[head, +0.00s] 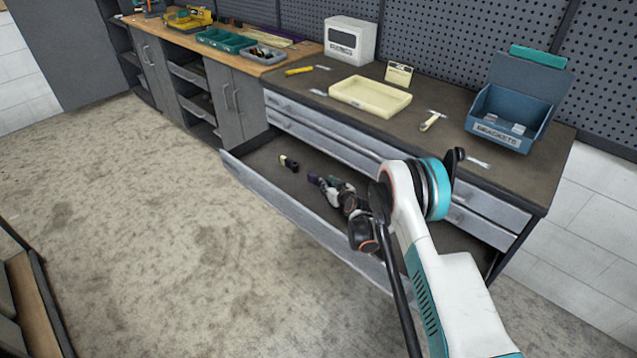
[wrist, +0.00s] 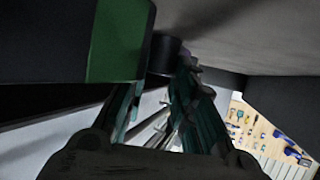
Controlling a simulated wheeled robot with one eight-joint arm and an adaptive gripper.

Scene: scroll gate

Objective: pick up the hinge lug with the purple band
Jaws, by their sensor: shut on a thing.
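My gripper (head: 325,186) reaches down into the open drawer and is shut on a dark lug. In the wrist view the end of this dark lug (wrist: 164,54) shows between the fingertips of my gripper (wrist: 160,82). In the head view a small purple patch on the lug (head: 312,178) shows right at the fingertips, and a faint purple tint shows there in the wrist view. Most of the held lug is hidden by the fingers. A black lug with a green band (wrist: 116,40) fills the upper left of the wrist view, close beside the fingers. Another dark lug with a cream band (head: 289,163) lies farther left in the drawer.
The open drawer's front wall (head: 290,219) runs along the near side of my gripper. The worktop above holds a cream tray (head: 370,96), a blue brackets bin (head: 502,112) and a white box (head: 349,40).

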